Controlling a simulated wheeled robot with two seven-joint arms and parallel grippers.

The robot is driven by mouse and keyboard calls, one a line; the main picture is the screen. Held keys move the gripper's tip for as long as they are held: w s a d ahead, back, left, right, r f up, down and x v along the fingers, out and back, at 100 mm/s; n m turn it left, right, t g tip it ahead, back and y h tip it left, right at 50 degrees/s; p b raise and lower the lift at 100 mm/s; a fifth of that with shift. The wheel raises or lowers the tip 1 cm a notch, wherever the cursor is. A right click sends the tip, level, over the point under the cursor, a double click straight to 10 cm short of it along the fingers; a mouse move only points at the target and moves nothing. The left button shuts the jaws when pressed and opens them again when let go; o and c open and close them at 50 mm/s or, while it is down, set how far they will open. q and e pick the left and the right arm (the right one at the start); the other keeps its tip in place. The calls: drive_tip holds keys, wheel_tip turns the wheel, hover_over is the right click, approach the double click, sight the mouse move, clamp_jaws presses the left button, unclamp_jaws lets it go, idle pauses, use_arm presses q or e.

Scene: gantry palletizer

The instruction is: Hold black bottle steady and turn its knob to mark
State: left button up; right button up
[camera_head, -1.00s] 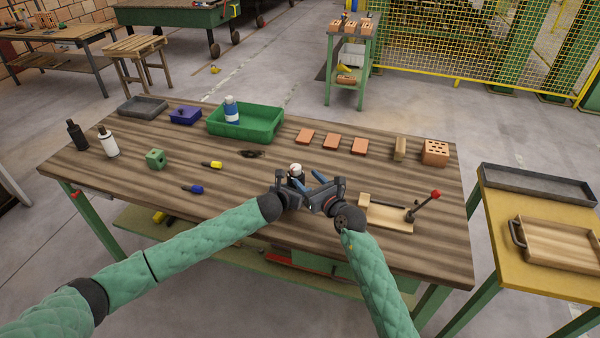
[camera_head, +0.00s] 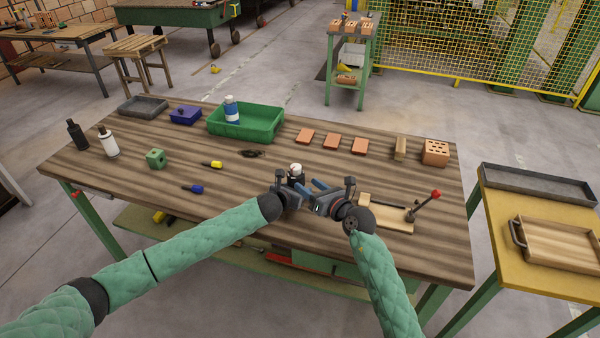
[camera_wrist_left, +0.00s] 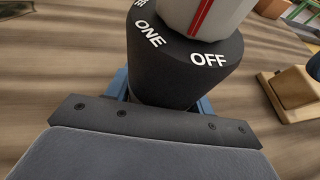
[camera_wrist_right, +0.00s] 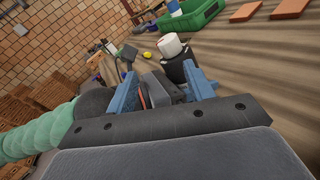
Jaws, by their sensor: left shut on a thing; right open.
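A black bottle (camera_head: 297,179) with a white knob (camera_head: 296,168) stands near the middle of the workbench. My left gripper (camera_head: 293,186) is shut around the bottle's black body. In the left wrist view the body (camera_wrist_left: 172,75) carries the white words ONE and OFF, and another word is cut off at the top left. The white knob (camera_wrist_left: 208,12) bears a red line that points between ONE and OFF, nearer OFF. My right gripper (camera_head: 318,187) is open and empty, just right of the bottle. In the right wrist view the knob (camera_wrist_right: 172,45) shows beyond its blue fingers (camera_wrist_right: 162,85).
A wooden fixture with a red-knobbed lever (camera_head: 435,194) lies right of my right gripper. A green bin (camera_head: 262,134), red tiles (camera_head: 332,142) and a dark coil (camera_head: 254,154) lie behind. Yellow (camera_head: 213,165) and blue (camera_head: 194,189) items lie left. Another black bottle (camera_head: 77,134) stands far left.

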sight(301, 170)
drive_tip(key=s+a+r+m+g+y, duration=0.1)
drive_tip(key=s+a+m+g+y, duration=0.2)
drive_tip(key=m+g, duration=0.45)
drive_tip(key=w+d+m, duration=0.1)
drive_tip(key=w+m, duration=0.1)
drive_tip(key=m, duration=0.4)
drive_tip(key=w+d+m+t+y, duration=0.1)
drive_tip(key=w+d+m, duration=0.1)
drive_tip(key=m, duration=0.5)
drive_tip(key=w+d+f+m+t+y, duration=0.1)
drive_tip(key=w+d+m, duration=0.1)
drive_tip(key=w+m, duration=0.2)
drive_tip(key=shift+d+m, duration=0.1)
drive_tip(key=shift+m, duration=1.35)
drive_tip(key=shift+x, duration=3.7)
drive_tip(key=shift+w, duration=0.15)
drive_tip(key=shift+c, duration=0.2)
drive_tip(key=c, duration=0.9)
